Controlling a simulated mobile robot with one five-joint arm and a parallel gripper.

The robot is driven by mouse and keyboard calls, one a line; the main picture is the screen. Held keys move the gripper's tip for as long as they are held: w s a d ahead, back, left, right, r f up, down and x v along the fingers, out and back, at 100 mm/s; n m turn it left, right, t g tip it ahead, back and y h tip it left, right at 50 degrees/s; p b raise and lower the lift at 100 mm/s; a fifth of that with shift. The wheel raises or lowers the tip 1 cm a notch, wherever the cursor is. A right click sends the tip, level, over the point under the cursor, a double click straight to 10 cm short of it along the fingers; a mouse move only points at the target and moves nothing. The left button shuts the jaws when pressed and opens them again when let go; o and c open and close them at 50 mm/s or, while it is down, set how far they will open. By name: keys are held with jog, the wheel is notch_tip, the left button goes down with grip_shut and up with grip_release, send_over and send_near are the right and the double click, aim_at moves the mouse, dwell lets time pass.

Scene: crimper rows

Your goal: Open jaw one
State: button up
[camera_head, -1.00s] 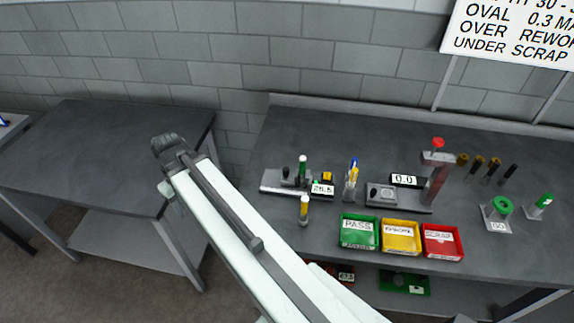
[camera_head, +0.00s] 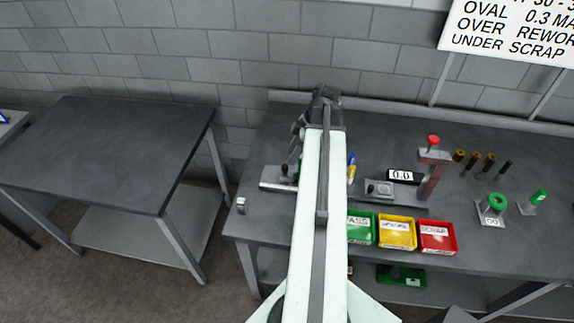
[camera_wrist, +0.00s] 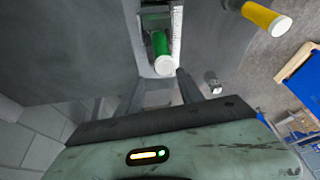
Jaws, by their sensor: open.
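The grey measuring fixture at the left of the bench (camera_head: 274,181) shows only its left end in the head view, with a small dark knob. The rest is behind my arm. In the wrist view a green handle with a pale round end (camera_wrist: 160,50) stands ahead of my gripper (camera_wrist: 160,88), between the lines of its two fingers. The fingers are apart with nothing held between them. A yellow handle with a white end (camera_wrist: 265,18) is at the upper right of the wrist view. I cannot tell which part is jaw one, or whether it is open.
Green (camera_head: 361,229), yellow (camera_head: 397,234) and red (camera_head: 437,238) bins line the bench's front. A red-topped gauge stand (camera_head: 433,170) with a 0.0 display (camera_head: 403,177) stands behind them. A second table (camera_head: 105,150) at left is bare.

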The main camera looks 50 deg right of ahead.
aim_at(285, 165)
jog(key=b+x, duration=0.5)
jog(key=x, duration=0.1)
jog(key=shift+w+a+f, duration=0.1)
jog(key=shift+f, duration=0.3)
jog(key=shift+r, duration=0.15)
grip_shut()
dwell(0.7)
